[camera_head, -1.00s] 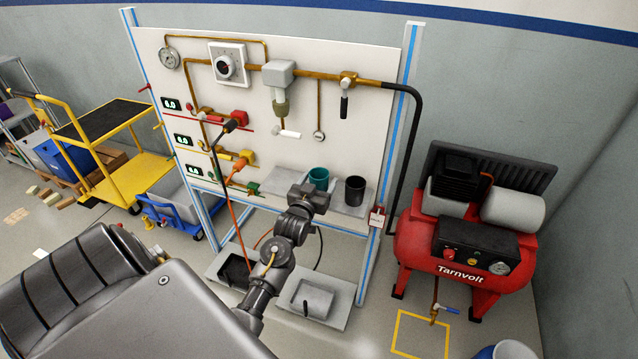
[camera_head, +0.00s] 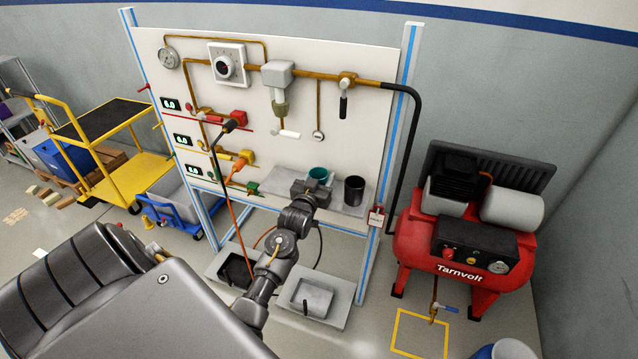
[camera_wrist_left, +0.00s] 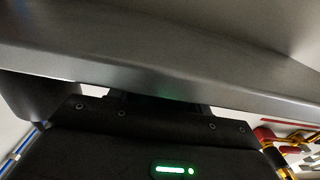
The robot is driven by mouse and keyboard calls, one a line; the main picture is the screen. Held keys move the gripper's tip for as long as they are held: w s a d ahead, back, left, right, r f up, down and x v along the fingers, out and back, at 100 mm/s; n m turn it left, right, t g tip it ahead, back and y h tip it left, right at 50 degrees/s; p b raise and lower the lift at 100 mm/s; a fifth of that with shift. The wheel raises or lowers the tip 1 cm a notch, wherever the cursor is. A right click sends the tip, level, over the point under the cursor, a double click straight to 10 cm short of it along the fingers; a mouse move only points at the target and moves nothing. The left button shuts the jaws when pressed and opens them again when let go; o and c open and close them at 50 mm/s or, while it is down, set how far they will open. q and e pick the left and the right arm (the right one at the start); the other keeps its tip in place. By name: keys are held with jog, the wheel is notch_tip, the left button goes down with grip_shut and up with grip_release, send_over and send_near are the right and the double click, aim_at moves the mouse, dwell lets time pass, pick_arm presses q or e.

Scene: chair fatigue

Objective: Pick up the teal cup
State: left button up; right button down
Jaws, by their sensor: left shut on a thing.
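The teal cup (camera_head: 319,173) is on the grey shelf (camera_head: 342,203) of the white panel; its rim and upper part show in the head view, and my left gripper hides its lower part. My left gripper (camera_head: 318,185) is at the near side of the cup, shut on it. The fingertips are not clearly visible, and I cannot tell whether the cup is still resting on the shelf. The left wrist view shows the dark gripper body with a green light, not the cup. My right gripper is not in view.
A black cup (camera_head: 354,190) stands close to the right of the teal cup. The white panel (camera_head: 270,130) with pipes and valves rises behind. Black and orange hoses hang left of my arm. A red compressor (camera_head: 450,245) stands to the right.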

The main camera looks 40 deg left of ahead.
pick_arm(q)
jog(key=shift+r, duration=0.5)
jog(key=r, duration=0.2)
jog(key=shift+s+r+b, duration=0.2)
jog(key=shift+r+b, duration=0.15)
jog(key=shift+r, duration=0.05)
jog(key=s+d+r, duration=0.4)
jog(key=s+r, duration=0.5)
jog(key=s, duration=0.4)
jog(key=shift+r+b, duration=0.15)
jog(key=shift+b, duration=0.3)
